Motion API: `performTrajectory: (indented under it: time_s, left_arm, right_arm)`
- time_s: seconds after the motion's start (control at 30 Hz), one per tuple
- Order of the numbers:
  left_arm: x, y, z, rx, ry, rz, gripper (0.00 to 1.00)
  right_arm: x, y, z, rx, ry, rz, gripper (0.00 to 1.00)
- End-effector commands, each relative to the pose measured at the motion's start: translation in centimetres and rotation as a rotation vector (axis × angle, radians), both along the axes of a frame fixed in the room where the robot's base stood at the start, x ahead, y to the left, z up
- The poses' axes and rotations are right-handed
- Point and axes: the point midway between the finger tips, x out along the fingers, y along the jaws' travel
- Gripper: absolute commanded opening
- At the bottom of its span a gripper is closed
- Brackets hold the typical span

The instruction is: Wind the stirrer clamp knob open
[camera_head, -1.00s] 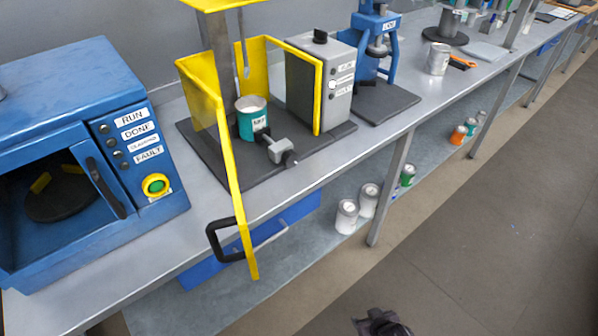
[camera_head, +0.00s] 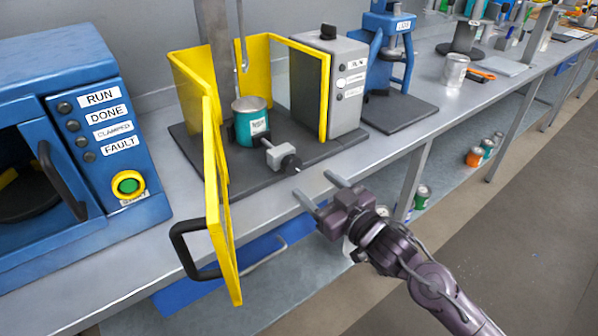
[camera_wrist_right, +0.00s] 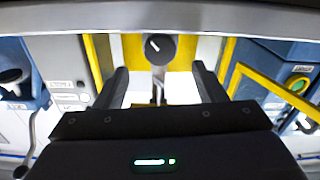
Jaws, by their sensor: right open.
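The stirrer clamp knob (camera_head: 291,163) is a dark round knob on the front end of a grey clamp block (camera_head: 279,153), low on the stirrer's dark base. In the right wrist view the knob (camera_wrist_right: 158,47) shows as a dark disc with a pale bar, beyond the fingertips and roughly centred between them. A teal can with a grey lid (camera_head: 250,122) sits upright behind the clamp. My right gripper (camera_head: 316,184) is open and empty, in front of the knob near the bench's front edge, apart from it. It also shows in the right wrist view (camera_wrist_right: 160,78). My left gripper is not in view.
A yellow guard door (camera_head: 218,200) with a black handle (camera_head: 185,250) stands open, left of the clamp and out past the bench edge. A grey control box (camera_head: 345,80) stands right of the can. A blue machine (camera_head: 60,140) is at left. The bench front (camera_head: 375,160) right of the clamp is clear.

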Motion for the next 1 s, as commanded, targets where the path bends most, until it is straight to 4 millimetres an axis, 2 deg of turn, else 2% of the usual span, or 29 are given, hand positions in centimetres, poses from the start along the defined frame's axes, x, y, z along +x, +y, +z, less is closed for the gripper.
performTrajectory:
  time_s: [0.2, 0.4, 0.77, 0.83, 1.0]
  left_arm:
    - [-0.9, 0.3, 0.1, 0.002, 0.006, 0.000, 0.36]
    - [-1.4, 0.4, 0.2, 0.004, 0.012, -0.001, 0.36]
    - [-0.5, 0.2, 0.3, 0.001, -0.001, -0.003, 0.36]
    - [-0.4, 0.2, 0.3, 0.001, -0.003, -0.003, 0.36]
    - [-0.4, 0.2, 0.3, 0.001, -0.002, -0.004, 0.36]
  right_arm:
    - [2.9, 2.1, 0.2, 0.003, -0.001, -0.001, 0.64]
    - [5.0, 3.6, 0.1, 0.001, -0.001, -0.002, 0.64]
    - [5.6, 4.1, 0.0, -0.001, -0.001, -0.002, 0.64]
    - [5.6, 4.1, 0.0, -0.001, -0.001, -0.002, 0.59]
    - [5.6, 4.1, 0.0, -0.001, 0.000, -0.002, 0.36]
